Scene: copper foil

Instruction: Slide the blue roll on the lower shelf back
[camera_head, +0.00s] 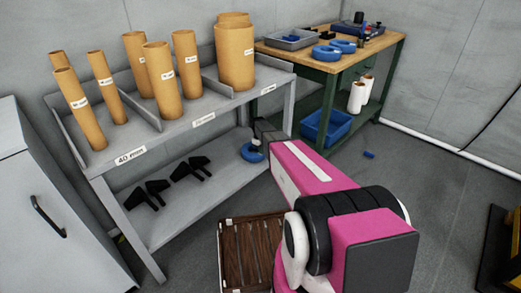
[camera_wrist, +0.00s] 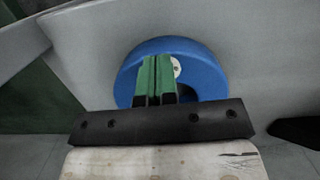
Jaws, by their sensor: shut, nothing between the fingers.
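The blue roll (camera_head: 252,153) lies at the right end of the lower shelf (camera_head: 190,205) of the grey rack, partly hidden by my arm in the head view. In the wrist view the blue roll (camera_wrist: 205,68) is a thick ring with a pale disc near its middle, lying right beyond my fingers. My gripper (camera_wrist: 157,62) has green fingertips, shut together with nothing between them. The fingertips overlap the roll's middle in the picture; I cannot tell whether they touch it. In the head view the fingertips are hidden by my arm.
Black brackets (camera_head: 172,174) lie on the lower shelf, left of the roll. Cardboard tubes (camera_head: 162,80) stand on the upper shelf (camera_head: 165,138). A wooden crate (camera_head: 232,255) is on the floor below. A green workbench (camera_head: 330,65) with a blue bin (camera_head: 325,127) stands at the back right.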

